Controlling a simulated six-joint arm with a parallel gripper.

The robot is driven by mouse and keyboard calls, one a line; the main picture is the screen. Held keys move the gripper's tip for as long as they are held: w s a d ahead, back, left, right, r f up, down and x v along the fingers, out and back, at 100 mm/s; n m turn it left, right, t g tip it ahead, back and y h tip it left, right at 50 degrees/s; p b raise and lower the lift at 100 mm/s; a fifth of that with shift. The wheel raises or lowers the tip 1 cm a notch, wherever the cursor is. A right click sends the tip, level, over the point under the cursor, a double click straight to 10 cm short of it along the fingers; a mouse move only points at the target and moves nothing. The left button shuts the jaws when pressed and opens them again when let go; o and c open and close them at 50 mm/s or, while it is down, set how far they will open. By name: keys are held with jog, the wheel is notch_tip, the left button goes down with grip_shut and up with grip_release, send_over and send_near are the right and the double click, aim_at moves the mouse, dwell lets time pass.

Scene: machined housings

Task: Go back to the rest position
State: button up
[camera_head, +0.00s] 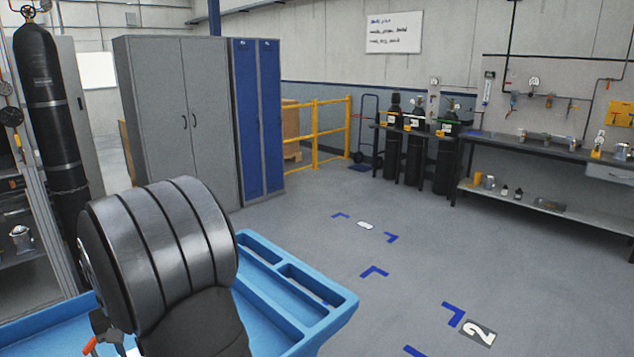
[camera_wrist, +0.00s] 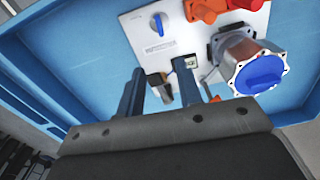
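My gripper (camera_wrist: 158,72) shows in the wrist view with its two dark fingers apart. No object shows clamped between them. A light plate (camera_wrist: 187,40) lies beyond the fingertips in a blue tray (camera_wrist: 68,55). It carries a blue knob (camera_wrist: 158,25) and red-orange fittings (camera_wrist: 205,10). Beside the fingers, to the right, is a round metal housing (camera_wrist: 250,62) with a blue cap.
Grey cabinets (camera_head: 180,100) and blue lockers (camera_head: 257,115) stand behind the tray. Black gas cylinders (camera_head: 415,150) and a workbench (camera_head: 540,150) line the back right. The grey floor (camera_head: 420,240) with blue marks is open to the right.

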notch_tip(320, 180, down, 18)
jog(key=shift+s+d+f, duration=0.1)
jog(key=shift+r+m, duration=0.25)
jog(key=shift+m, duration=0.15)
jog(key=m, duration=0.9)
jog(key=shift+m, duration=0.3)
